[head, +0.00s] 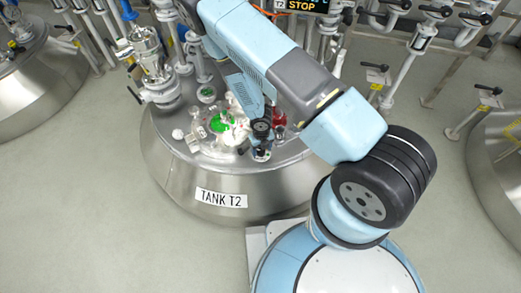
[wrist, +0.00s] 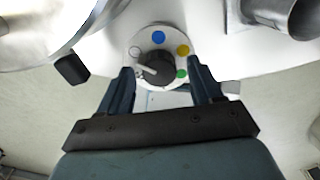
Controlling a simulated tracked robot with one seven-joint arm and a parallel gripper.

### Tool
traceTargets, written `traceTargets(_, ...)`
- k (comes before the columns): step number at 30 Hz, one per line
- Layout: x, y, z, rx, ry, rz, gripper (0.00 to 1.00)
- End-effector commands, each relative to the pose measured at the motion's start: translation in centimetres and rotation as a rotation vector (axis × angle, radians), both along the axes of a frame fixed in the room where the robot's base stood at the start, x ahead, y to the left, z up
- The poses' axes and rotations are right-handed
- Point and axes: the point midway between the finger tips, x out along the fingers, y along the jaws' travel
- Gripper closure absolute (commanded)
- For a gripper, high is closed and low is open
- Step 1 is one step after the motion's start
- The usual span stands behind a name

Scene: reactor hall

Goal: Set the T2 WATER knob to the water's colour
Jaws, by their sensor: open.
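The knob (wrist: 157,68) is a dark round cap on a pale dial (wrist: 140,40) in the wrist view. The dial has a blue dot (wrist: 158,37), a yellow dot (wrist: 183,50), a green dot (wrist: 182,74) and a white dot (wrist: 134,51). The knob's light pointer (wrist: 149,70) is turned to the left, slightly below the white dot. My gripper (wrist: 161,76) is open, with one finger on each side of the knob; I cannot tell whether they touch it. In the head view, green (head: 219,124) shows in a round port on tank T2 (head: 165,160).
Pipes and valves (head: 155,75) stand on the tank lid to the left of my arm. A red part (head: 278,118) is close to my gripper's right. In the wrist view, a metal pipe (wrist: 285,15) is at upper right and a large round rim (wrist: 50,35) at upper left.

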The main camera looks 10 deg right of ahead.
Motion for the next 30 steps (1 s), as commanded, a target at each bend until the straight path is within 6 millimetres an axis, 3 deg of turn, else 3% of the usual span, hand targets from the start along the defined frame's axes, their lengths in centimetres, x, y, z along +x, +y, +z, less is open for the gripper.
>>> traceTargets(13, -0.03, 0.0, -0.77, 0.0, 0.0, 0.0, 0.35)
traceTargets(30, -0.03, -0.03, -0.76, 0.0, 0.001, 0.0, 0.9)
